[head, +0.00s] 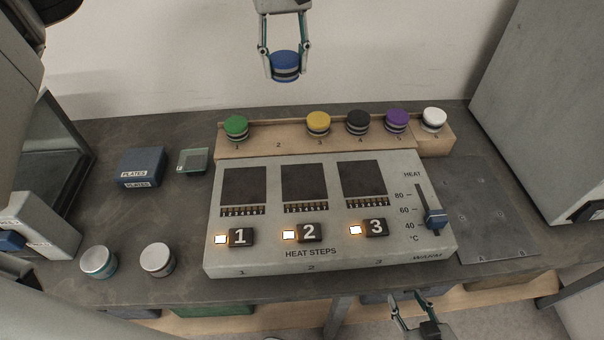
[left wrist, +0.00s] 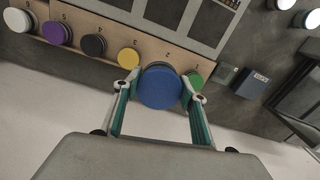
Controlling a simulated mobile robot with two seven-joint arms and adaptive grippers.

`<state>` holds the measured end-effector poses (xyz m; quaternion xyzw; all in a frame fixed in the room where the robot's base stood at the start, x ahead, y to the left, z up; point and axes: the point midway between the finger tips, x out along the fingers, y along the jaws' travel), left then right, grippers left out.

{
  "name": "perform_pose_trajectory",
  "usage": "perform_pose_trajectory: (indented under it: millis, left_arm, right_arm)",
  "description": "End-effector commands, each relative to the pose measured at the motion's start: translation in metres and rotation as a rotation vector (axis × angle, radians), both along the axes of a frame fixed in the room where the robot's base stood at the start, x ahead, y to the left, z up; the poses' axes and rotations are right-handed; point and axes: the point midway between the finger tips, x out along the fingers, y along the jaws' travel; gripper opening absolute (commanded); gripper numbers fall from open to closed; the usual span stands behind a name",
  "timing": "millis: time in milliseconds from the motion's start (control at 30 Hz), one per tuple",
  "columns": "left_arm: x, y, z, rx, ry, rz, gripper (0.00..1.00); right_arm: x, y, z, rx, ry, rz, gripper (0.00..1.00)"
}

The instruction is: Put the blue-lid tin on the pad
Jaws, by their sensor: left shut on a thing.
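The blue-lid tin (head: 286,66) is held up in the air above the back of the counter, between the fingers of my left gripper (head: 284,72). In the left wrist view the tin's blue lid (left wrist: 160,87) is between the two fingertips. Three dark square pads (head: 245,186) (head: 304,183) (head: 362,180) lie on the grey heat unit (head: 270,250), and all look bare. My right gripper (head: 408,297) is at the bottom edge of the head view, with its fingers apart and nothing seen between them.
A wooden rack (head: 275,143) holds green, yellow, black, purple and white tins; place 2 is empty. The heat unit has lit lamps beside its keys and a blue slider (head: 434,217). Two pale-lidded tins (head: 98,262) (head: 157,259) and a PLATES box (head: 140,167) stand left.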

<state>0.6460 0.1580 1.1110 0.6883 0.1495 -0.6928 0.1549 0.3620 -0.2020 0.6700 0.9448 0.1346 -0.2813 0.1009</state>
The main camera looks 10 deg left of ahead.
Motion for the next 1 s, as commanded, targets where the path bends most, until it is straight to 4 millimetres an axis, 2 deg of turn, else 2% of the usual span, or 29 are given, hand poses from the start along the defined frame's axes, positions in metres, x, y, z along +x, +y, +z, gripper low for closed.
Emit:
perform_pose_trajectory:
  millis: [100, 300, 500, 667, 767, 867, 1000]
  left_arm:
    - [-0.024, -0.019, 0.000, -0.002, 0.000, -0.068, 0.18]
    - [-0.067, -0.044, 0.000, -0.002, -0.001, -0.173, 0.18]
    - [-0.100, -0.057, 0.000, 0.003, -0.005, -0.249, 0.18]
    - [-0.114, -0.062, 0.000, 0.007, -0.006, -0.279, 0.18]
    - [-0.117, -0.062, -0.007, 0.008, -0.004, -0.285, 0.18]
    - [-0.118, -0.062, -0.025, 0.008, -0.001, -0.287, 0.18]
    - [-0.118, -0.062, -0.059, 0.007, -0.001, -0.287, 0.18]
  right_arm:
    - [-0.001, 0.000, -0.007, 0.000, 0.003, 0.000, 0.40]
    - [-0.002, 0.000, -0.015, 0.000, 0.006, 0.000, 0.40]
    - [-0.003, 0.000, -0.021, 0.000, 0.008, 0.000, 0.40]
    - [-0.003, 0.000, -0.022, 0.000, 0.010, 0.000, 0.40]
    - [-0.003, 0.000, -0.023, 0.001, 0.009, 0.000, 0.40]
    - [-0.003, 0.000, -0.024, 0.000, 0.008, 0.000, 0.40]
    - [-0.003, 0.000, -0.026, 0.001, 0.009, 0.000, 0.40]
